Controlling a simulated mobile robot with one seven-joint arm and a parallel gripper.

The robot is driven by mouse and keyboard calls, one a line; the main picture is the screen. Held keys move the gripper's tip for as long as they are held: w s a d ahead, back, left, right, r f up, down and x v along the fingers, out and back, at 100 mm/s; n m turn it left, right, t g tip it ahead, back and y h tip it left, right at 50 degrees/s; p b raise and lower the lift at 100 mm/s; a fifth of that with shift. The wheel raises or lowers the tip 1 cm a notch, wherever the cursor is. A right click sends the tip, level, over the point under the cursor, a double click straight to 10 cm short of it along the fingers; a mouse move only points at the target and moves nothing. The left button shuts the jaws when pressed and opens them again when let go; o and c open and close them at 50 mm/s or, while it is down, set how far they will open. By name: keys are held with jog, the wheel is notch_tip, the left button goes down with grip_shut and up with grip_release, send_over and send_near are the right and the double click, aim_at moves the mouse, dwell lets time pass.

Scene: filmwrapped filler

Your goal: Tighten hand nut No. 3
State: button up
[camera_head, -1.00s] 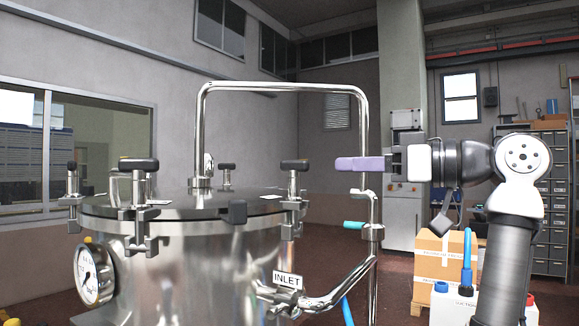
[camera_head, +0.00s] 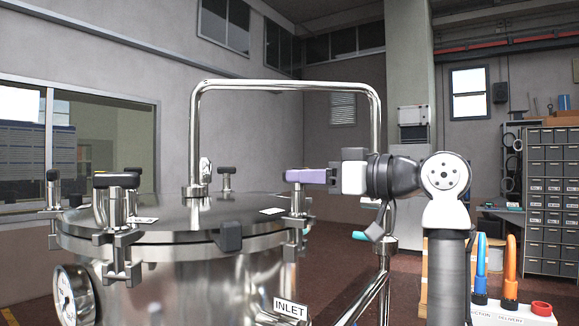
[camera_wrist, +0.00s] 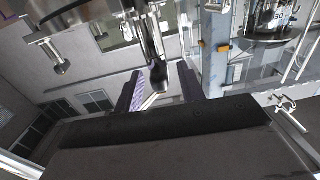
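A steel tank (camera_head: 200,236) with a flat lid stands at left centre in the head view. Hand nuts with black bar handles stand around its rim: a front left one (camera_head: 117,187), a far left one (camera_head: 54,190), a back one (camera_head: 226,179) and a right one (camera_head: 298,206). No nut numbers are legible. My gripper (camera_head: 291,175) has purple fingers level with the top of the right nut, hiding its handle. In the wrist view my gripper's fingers (camera_wrist: 155,92) are apart, with a dark handle end (camera_wrist: 161,78) between them. Contact is not visible.
A bent steel pipe (camera_head: 285,86) arches over the lid behind the gripper. A pressure gauge (camera_head: 74,297) and an INLET label (camera_head: 290,308) are on the tank's front.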

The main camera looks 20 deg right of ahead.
aim_at(283, 175)
jog(key=shift+p+x, duration=0.45)
jog(key=shift+x, duration=1.6)
jog(key=shift+c, duration=0.5)
grip_shut()
